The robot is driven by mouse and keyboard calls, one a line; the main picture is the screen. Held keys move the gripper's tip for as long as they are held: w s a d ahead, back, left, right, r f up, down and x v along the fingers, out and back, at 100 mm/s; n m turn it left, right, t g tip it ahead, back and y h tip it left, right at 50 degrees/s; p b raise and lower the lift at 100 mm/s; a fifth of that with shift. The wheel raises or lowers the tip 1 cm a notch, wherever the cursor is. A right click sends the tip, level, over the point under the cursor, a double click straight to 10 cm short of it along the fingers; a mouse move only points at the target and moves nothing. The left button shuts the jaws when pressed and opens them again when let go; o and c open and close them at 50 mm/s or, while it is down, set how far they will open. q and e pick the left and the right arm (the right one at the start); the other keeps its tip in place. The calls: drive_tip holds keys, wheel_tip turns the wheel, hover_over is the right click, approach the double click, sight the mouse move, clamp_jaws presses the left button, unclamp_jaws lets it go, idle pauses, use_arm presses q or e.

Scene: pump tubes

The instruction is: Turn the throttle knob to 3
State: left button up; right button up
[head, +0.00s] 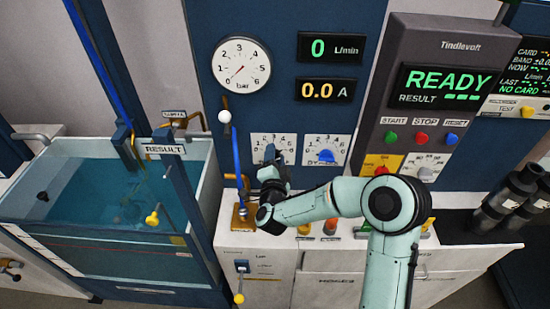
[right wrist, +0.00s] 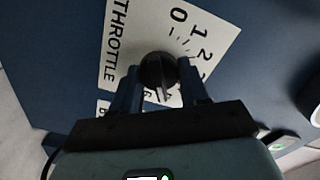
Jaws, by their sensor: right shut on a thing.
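The throttle knob (right wrist: 157,70) is black and round with a ridge across it. It sits on a white plate (right wrist: 122,62) marked THROTTLE, with 0, 1 and 2 legible along one side. My right gripper (right wrist: 160,80) is shut on the knob, one finger on each side. The fingers hide part of the scale, and I cannot tell exactly which number the knob points to. In the head view my right gripper (head: 270,160) is at the lower part of the throttle plate (head: 284,143) and covers the knob. My left gripper is not in view.
A second dial with a blue knob (head: 326,156) is close on the right. The gauge (head: 241,65) needle is low; displays read 0 L/min (head: 331,46) and 0.0 A (head: 327,91). A water tank (head: 60,190) stands at left.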

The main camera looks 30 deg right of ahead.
drive_tip(key=n+b, duration=0.2)
drive_tip(key=b, duration=0.2)
drive_tip(key=shift+a+f, duration=0.1)
drive_tip(key=shift+a, duration=0.05)
drive_tip(key=shift+n+b, duration=0.4)
drive_tip(key=shift+n, duration=0.5)
drive_tip(key=n, duration=0.2)
drive_tip(key=shift+w+r+n, duration=0.1)
drive_tip(key=shift+r+n, duration=0.15)
drive_tip(key=shift+n, duration=0.15)
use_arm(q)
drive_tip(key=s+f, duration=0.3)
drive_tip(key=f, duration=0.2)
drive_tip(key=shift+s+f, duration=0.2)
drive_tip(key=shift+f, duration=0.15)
use_arm(e)
drive_tip(key=n, duration=0.4)
drive_tip(key=shift+n, duration=0.4)
use_arm(q)
drive_tip(key=shift+p, duration=0.3)
use_arm(e)
drive_tip(key=shift+a, duration=0.1)
drive_tip(key=o, duration=1)
